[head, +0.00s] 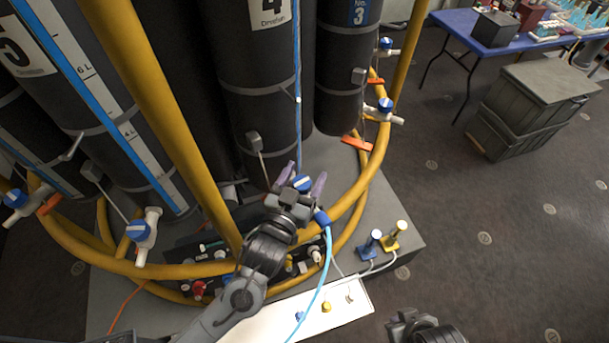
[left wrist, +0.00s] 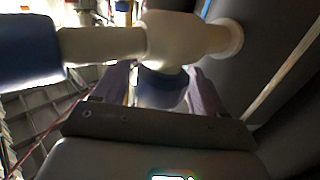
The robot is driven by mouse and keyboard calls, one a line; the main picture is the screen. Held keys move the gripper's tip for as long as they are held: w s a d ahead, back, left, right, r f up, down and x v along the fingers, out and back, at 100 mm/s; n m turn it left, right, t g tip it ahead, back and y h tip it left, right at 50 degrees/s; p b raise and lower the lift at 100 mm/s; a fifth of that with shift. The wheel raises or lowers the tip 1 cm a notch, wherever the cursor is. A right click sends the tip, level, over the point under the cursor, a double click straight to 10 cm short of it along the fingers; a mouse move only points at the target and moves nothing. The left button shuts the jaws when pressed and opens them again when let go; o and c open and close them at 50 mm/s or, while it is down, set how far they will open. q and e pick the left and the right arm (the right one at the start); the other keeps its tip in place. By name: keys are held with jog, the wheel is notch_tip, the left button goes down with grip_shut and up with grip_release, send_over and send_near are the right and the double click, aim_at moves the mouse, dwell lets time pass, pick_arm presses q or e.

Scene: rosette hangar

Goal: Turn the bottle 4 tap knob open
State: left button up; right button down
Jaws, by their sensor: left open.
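Bottle 4 (head: 258,85) is a tall dark cylinder with a "4" label. Its tap is low at its front, partly hidden by my left gripper.
Yellow rails (head: 345,205) curve around the bottles. A light blue hose (head: 322,275) runs down from a blue connector (head: 322,217). Bottle 3 (head: 345,70) has taps (head: 385,106) at right. Blue and yellow handled fittings (head: 370,243) stand on the base. Open floor lies right.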

pick_arm(q)
jog(key=shift+w, duration=0.15)
jog(key=c, duration=1)
jog(key=shift+o, duration=0.2)
jog(key=n+y, duration=0.1)
jog(key=y+p, duration=0.1)
jog(key=n+t+y+p, duration=0.1)
jog(key=shift+r+n+y, duration=0.25)
jog(key=shift+n+y, duration=0.05)
jog(key=shift+a+f+n+t+y+p, duration=0.15)
jog(key=shift+n+y+p, duration=0.35)
jog(key=shift+y, duration=0.35)
jog(key=shift+a+f+n+t+y+p, duration=0.15)
jog(key=shift+n+y+p, duration=0.35)
jog(key=shift+y, duration=0.35)
jog(key=o, duration=1)
jog(key=shift+c, duration=0.2)
